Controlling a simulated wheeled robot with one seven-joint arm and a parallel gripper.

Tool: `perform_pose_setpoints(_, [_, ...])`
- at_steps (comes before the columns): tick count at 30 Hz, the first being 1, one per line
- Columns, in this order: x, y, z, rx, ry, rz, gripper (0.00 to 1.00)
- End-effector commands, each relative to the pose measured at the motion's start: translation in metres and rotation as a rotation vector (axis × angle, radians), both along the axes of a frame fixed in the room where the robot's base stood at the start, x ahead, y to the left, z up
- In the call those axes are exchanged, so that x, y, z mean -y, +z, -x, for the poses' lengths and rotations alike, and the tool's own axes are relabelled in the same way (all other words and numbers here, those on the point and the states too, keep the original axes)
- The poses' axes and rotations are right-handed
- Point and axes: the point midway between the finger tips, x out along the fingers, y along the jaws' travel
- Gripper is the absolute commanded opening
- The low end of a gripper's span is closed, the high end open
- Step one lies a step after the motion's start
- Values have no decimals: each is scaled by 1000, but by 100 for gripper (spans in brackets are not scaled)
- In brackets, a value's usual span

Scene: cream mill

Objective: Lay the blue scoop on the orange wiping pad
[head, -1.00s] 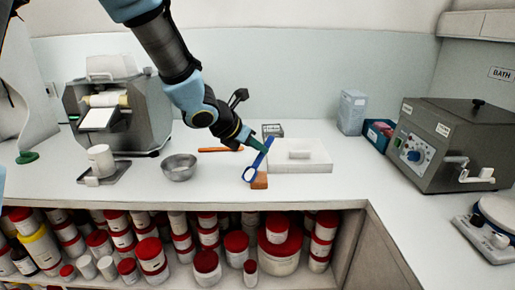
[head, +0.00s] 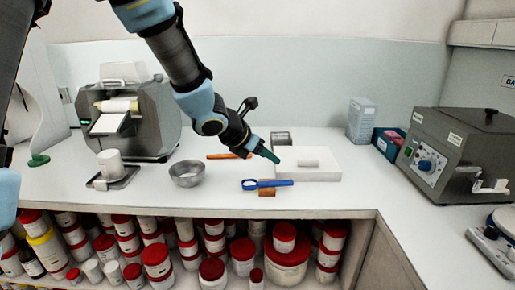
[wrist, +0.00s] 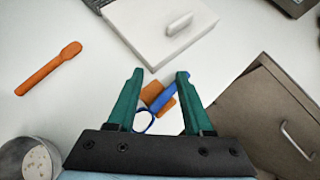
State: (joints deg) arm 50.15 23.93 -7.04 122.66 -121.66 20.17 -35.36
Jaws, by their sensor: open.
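The blue scoop (head: 279,183) lies flat across the small orange wiping pad (head: 267,193) near the front edge of the counter. Both its ends extend past the pad, the ring end to the left. In the wrist view, the scoop (wrist: 165,98) crosses the pad (wrist: 152,92), with orange showing on both sides of it. My gripper (head: 268,156) is above and behind the scoop, apart from it. Its green fingers (wrist: 160,74) are open and empty. The right finger hides part of the scoop in the wrist view.
A white lidded box (head: 318,174) stands just behind and right of the pad. An orange-brown handled tool (head: 226,156) lies behind to the left, and a metal bowl (head: 187,174) stands left. The counter's front edge is close to the pad.

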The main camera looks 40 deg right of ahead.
Motion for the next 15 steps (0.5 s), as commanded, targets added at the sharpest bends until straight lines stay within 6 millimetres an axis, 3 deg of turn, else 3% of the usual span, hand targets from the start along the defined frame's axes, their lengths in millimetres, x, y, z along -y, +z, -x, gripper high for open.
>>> perform_pose_setpoints(2, [0, 9, 0, -1, 1, 0, 51])
perform_pose_setpoints(15, [-68, 68, 8, 4, 2, 1, 51])
